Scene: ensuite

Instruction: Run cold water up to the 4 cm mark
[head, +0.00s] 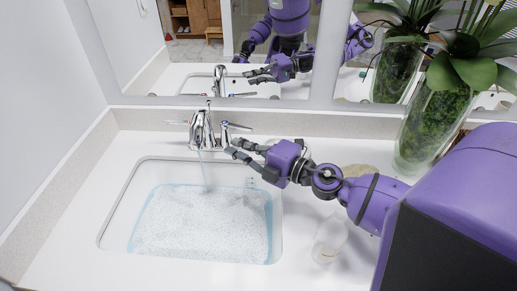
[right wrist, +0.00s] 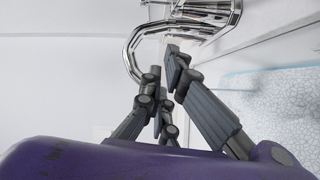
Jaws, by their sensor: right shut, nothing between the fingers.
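The chrome faucet (head: 203,130) stands behind the sink basin (head: 115,215), and a thin stream of water (head: 206,172) falls from its spout. Water with a pale, speckled surface (head: 200,222) covers much of the basin. Small marks (head: 252,183) show at the basin's back right, too small to read. The faucet's right lever (head: 232,127) is just behind my right gripper (head: 234,147). That gripper is shut and empty; I cannot tell whether it touches the faucet. The right wrist view shows its dark fingers (right wrist: 166,62) close to the chrome spout (right wrist: 135,45). My left gripper is not directly in view.
A clear bottle (head: 328,243) stands on the white counter (head: 300,225), right of the basin and below my right arm. A glass vase with a plant (head: 430,125) stands at the back right. A mirror (head: 165,60) rises behind the counter. The left counter is clear.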

